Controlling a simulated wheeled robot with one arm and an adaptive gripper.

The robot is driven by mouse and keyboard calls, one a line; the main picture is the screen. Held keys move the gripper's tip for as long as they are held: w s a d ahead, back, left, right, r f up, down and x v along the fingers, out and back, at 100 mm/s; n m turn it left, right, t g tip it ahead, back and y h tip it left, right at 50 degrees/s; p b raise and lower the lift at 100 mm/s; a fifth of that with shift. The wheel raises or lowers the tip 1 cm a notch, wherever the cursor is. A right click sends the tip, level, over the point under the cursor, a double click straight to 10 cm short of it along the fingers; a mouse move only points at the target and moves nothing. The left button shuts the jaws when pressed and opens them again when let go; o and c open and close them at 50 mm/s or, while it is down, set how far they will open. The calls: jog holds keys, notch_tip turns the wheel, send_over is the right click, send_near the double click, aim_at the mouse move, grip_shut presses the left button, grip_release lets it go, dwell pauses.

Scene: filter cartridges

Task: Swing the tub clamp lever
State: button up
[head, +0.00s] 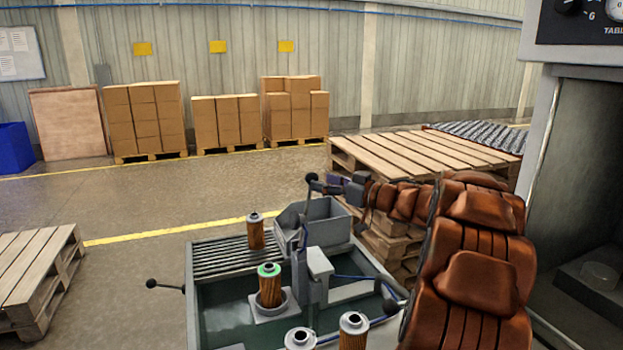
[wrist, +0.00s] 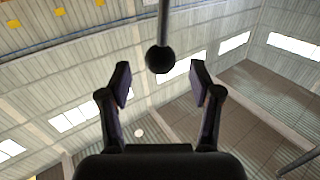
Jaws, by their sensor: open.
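A lever with a black ball knob (head: 312,178) stands up beside the grey box on the tub (head: 193,310) in the head view. My gripper (head: 328,185) is just right of this knob, its arm reaching in from the right. In the wrist view the ball knob (wrist: 160,59) hangs on a thin rod in front of the gap between the fingertips of my gripper (wrist: 161,78). The fingers are apart on either side, with nothing held. I cannot tell whether they touch the knob. The lever's lower end is partly hidden.
A cartridge with a green top (head: 269,287) stands in a holder, another (head: 255,233) on the ribbed rack. Two more (head: 354,330) (head: 300,339) stand in front. Another knobbed lever (head: 166,286) sticks out left. A pallet stack (head: 430,150) stands behind my arm.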

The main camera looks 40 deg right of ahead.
aim_at(312, 179)
jog(key=shift+p+x, duration=0.3)
jog(key=shift+x, duration=1.95)
jog(key=shift+s, duration=0.1)
grip_shut()
